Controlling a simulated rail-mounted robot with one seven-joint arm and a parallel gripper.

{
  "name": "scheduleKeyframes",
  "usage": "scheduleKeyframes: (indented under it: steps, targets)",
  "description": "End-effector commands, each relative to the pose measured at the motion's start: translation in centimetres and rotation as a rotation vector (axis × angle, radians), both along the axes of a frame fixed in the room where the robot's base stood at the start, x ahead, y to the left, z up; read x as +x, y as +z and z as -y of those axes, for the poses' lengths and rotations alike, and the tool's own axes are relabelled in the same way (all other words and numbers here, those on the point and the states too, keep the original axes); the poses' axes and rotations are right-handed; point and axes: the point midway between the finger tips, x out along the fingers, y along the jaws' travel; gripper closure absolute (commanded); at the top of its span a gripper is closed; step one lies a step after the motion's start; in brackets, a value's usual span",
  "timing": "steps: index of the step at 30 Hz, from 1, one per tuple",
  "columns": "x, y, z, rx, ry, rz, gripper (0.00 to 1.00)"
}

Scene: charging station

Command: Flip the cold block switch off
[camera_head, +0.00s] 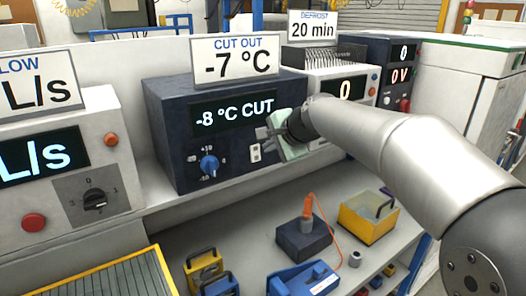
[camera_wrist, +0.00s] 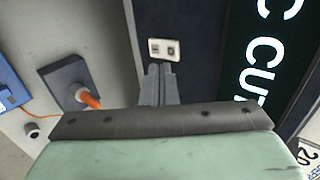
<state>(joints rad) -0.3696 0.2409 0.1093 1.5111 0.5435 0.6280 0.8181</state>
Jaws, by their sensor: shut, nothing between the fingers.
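The cold block is a dark blue box (camera_head: 180,125) on the shelf, with a display reading "-8 °C CUT" and a blue knob (camera_head: 208,163). Its small white switch plate (camera_head: 255,152) is on the front, right of the knob. The plate also shows in the wrist view (camera_wrist: 164,49), just beyond my fingertips. My gripper (camera_head: 264,132) is shut and empty in front of the box's right part, close to the plate. In the wrist view my fingers (camera_wrist: 160,70) point at the plate; contact cannot be told. The switch position is too small to read.
A "CUT OUT -7 °C" sign (camera_head: 235,60) stands on the box. A grey unit (camera_head: 65,190) is at left, and a white unit (camera_head: 330,80) stands behind my arm at right. The lower bench holds a dark block with an orange probe (camera_head: 305,235) and a yellow bin (camera_head: 367,220).

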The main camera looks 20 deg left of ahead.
Motion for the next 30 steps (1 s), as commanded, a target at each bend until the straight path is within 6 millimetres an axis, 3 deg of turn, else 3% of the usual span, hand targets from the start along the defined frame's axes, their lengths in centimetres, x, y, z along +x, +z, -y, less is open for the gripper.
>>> scheduleKeyframes:
  steps: [1,6,12,26,30]
  targets:
    - [-0.4,1.3,0.6,0.002,-0.001,0.008,1.0]
    - [-1.8,4.4,2.3,0.003,-0.001,0.006,1.0]
    - [-2.9,6.6,3.6,0.001,0.0,0.004,1.0]
    - [-3.2,7.3,4.1,-0.001,0.0,0.002,1.0]
    - [-3.8,5.7,5.8,-0.056,0.008,0.004,1.0]
